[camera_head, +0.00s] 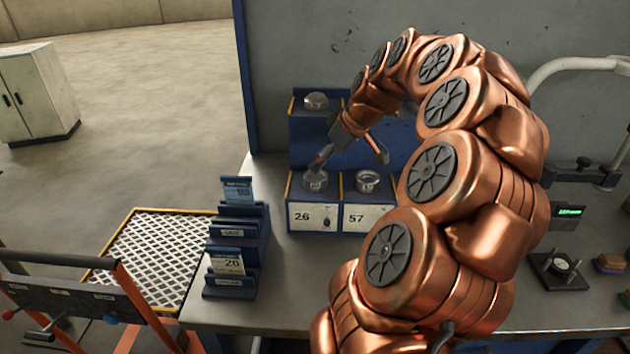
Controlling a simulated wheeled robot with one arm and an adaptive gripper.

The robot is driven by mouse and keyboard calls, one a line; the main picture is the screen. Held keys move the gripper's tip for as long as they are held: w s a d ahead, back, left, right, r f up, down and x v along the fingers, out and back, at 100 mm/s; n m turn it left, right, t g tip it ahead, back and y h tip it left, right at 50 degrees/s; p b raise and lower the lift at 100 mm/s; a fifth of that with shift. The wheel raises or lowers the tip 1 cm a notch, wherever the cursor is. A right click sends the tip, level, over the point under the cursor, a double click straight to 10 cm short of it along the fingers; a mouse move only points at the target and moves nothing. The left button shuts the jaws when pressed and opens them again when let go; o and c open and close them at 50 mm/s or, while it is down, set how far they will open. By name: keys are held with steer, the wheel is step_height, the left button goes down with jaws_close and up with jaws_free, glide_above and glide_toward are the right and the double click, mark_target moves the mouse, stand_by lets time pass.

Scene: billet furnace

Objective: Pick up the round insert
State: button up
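Several round metal pieces sit in a blue two-tier rack (292,160) on the bench; which one is the task's insert cannot be told. One round insert (316,182) is in the lower compartment labelled 26. Another round insert (367,182), ring-like with a dark middle, is in the compartment labelled 57. A third round piece (316,101) sits on the upper tier. My gripper (349,163) is open, its fingers spread wide above the front compartments. Its left finger is over the insert at 26; whether it touches is unclear. My arm hides the rack's right part.
A blue card holder (236,238) with a card marked 26 stands at the bench's left. A black fixture (558,269) and a green-lit display (568,212) are at the right. Bare bench (290,275) lies between holder and arm. A grey panel stands behind.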

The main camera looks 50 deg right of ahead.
mark_target(315, 177)
steer(key=shift+p+x, duration=1.6)
steer(key=shift+x, duration=2.15)
jaws_close()
